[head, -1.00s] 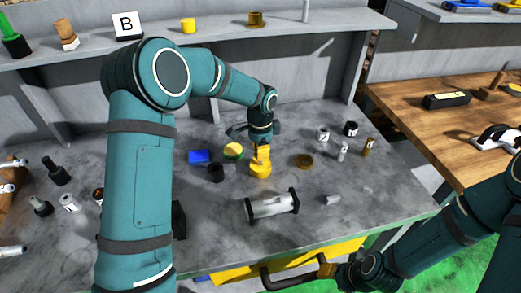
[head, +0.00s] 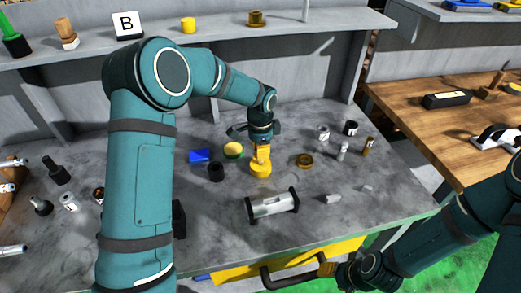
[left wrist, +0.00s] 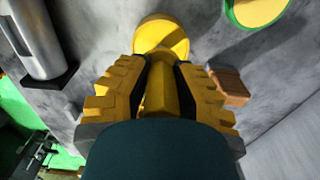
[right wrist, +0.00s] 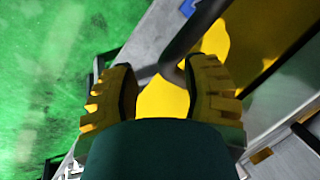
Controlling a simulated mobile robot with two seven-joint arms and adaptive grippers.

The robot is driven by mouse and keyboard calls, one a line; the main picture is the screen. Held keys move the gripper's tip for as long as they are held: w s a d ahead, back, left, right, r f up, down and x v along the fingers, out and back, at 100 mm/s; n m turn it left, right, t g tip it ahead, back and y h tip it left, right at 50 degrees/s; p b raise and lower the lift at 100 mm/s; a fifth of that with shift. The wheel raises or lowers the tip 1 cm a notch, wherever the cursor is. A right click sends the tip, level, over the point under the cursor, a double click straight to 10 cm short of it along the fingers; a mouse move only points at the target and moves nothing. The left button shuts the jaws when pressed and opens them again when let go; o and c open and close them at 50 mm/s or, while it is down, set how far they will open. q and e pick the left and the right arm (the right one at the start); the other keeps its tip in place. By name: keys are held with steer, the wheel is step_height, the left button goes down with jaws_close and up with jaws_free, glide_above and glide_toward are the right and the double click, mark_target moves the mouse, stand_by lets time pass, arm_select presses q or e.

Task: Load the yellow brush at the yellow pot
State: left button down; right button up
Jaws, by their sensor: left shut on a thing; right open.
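My left gripper (head: 260,142) is shut on the yellow stem (left wrist: 160,88) of what looks like the yellow brush, held over the grey bench. A round yellow part (head: 260,171) lies directly below the fingers and also shows in the left wrist view (left wrist: 162,34). I cannot tell whether it is the brush's own end or a pot under it. A green-rimmed pot with a yellow inside (head: 234,150) stands just left of it, apart from the gripper. My right gripper (right wrist: 160,88) is open and empty, by the dark handle of the yellow drawer.
A silver cylinder with black ends (head: 272,204) lies in front. A blue block (head: 200,156), a black cup (head: 216,172) and a brown dish (head: 304,161) stand nearby. The shelf behind holds a yellow cylinder (head: 188,25) and sign B (head: 127,25). The bench's front right is mostly clear.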

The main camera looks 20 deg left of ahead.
stand_by(0.3)
arm_select(q)
steer(key=shift+r+p, duration=2.65)
steer(key=shift+r, duration=0.9)
steer(key=shift+f, duration=0.1)
